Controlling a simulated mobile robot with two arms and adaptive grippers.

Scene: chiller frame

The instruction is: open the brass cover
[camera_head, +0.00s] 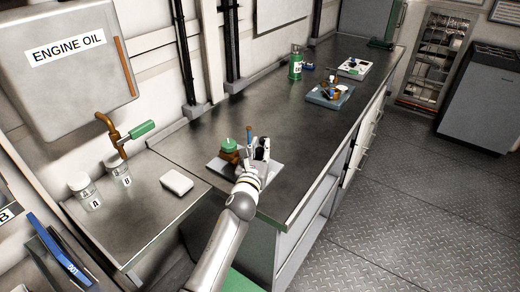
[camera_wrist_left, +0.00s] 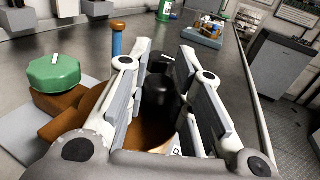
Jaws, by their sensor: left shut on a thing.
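A brass-brown fitting (camera_head: 229,157) with a green cap stands on a light plate near the front end of the long dark counter. In the left wrist view, the green cap (camera_wrist_left: 54,73) is at the left, and the brass body (camera_wrist_left: 62,103) runs under my fingers. My left gripper (camera_head: 262,150) is over the right part of this fitting. Its fingers are on both sides of a black cylindrical piece (camera_wrist_left: 159,92), closed on it. The brass around the black piece is partly hidden by my fingers, so I cannot tell the cover's exact position. My right gripper is out of view.
A blue-handled rod (camera_wrist_left: 117,40) stands upright close to my left finger. A green canister (camera_head: 296,66), a blue tray (camera_head: 316,97) with parts and a white tray (camera_head: 346,73) are farther back. A green-handled tap (camera_head: 142,130) and white jars (camera_head: 84,189) are at the left.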

